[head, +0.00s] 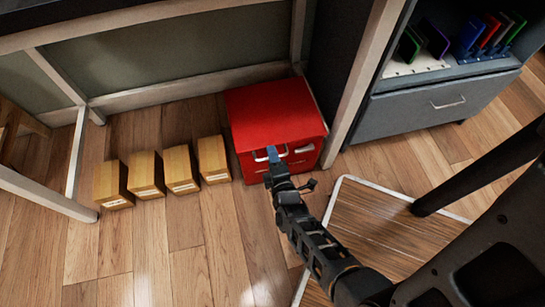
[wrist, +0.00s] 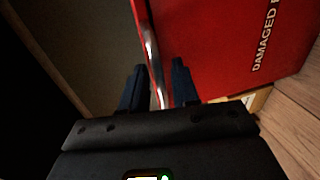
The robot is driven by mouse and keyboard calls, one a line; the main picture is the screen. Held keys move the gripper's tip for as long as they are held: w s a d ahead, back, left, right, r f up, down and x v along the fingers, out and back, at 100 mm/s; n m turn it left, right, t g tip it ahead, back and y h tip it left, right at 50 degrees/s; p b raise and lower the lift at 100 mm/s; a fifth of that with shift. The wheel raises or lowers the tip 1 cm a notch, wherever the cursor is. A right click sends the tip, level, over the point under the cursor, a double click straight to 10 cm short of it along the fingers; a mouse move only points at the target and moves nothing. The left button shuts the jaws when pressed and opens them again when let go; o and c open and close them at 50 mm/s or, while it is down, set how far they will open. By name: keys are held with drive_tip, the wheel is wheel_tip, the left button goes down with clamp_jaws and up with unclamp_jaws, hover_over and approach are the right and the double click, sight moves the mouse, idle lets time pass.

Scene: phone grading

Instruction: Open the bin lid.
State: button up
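The red bin (head: 275,105) stands on the floor, its red lid lying flat on top and looking shut. A silver handle (head: 304,149) runs along its upper front and is partly hidden by my gripper (head: 273,154). In the wrist view, the red bin front (wrist: 220,45) carries white lettering that starts "DAMAGED". My gripper (wrist: 158,82) has its two dark fingers apart, one on each side of the silver handle (wrist: 152,50). I see gaps beside the handle and cannot tell whether either finger touches it.
Several small cardboard boxes (head: 146,174) stand in a row left of the bin. A table leg (head: 360,75) rises close to the bin's right side. A grey drawer cabinet (head: 430,105) with phones in a rack stands further right. The wooden floor in front is mostly clear.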

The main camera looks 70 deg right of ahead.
drive_tip(key=shift+c, duration=0.4)
clamp_jaws()
